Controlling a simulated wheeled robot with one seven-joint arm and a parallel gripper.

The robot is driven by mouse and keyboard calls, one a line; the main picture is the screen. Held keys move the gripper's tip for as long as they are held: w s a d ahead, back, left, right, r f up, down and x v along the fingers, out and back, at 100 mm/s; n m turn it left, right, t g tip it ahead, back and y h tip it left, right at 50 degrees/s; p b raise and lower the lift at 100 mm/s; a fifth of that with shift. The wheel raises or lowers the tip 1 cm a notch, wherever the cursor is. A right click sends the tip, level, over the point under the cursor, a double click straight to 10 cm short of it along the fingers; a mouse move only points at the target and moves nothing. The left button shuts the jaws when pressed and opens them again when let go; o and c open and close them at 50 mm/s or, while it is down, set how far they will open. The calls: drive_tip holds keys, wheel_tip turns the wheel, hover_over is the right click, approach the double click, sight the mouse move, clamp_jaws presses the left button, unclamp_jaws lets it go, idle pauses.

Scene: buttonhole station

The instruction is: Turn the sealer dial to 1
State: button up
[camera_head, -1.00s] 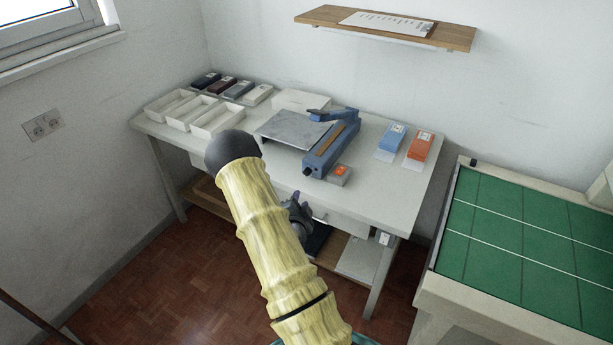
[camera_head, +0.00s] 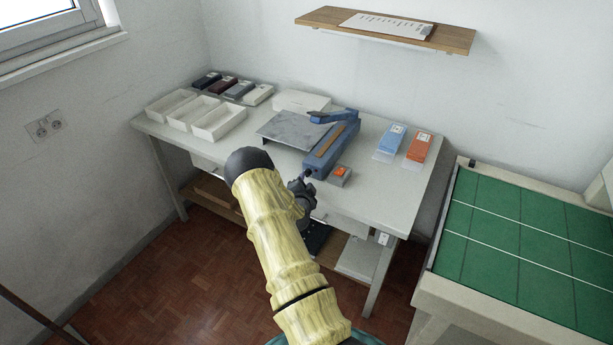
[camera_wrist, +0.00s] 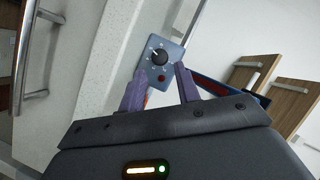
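The blue sealer (camera_head: 330,148) stands on the workbench, its front end toward the bench's front edge. In the wrist view the sealer's front panel (camera_wrist: 148,72) carries a round black dial (camera_wrist: 160,57) with a pale pointer mark toward its upper left. The marks around the dial are too small to read. A red round part (camera_wrist: 162,78) sits below it. My gripper (camera_wrist: 160,72) is open and empty, its two purple fingers apart, with the dial just beyond and between their tips. In the head view my gripper (camera_head: 301,188) is at the bench's front edge, partly hidden by my arm.
A small grey box with an orange top (camera_head: 340,174) sits right of the sealer's front end. White trays (camera_head: 218,122) stand at the left; blue (camera_head: 391,140) and orange (camera_head: 418,148) stacks at the right. A green-topped table (camera_head: 520,240) is further right. The bench's front right is clear.

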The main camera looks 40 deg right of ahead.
sight(307, 175)
drive_tip(key=shift+x, duration=2.3)
drive_tip(key=c, duration=0.7)
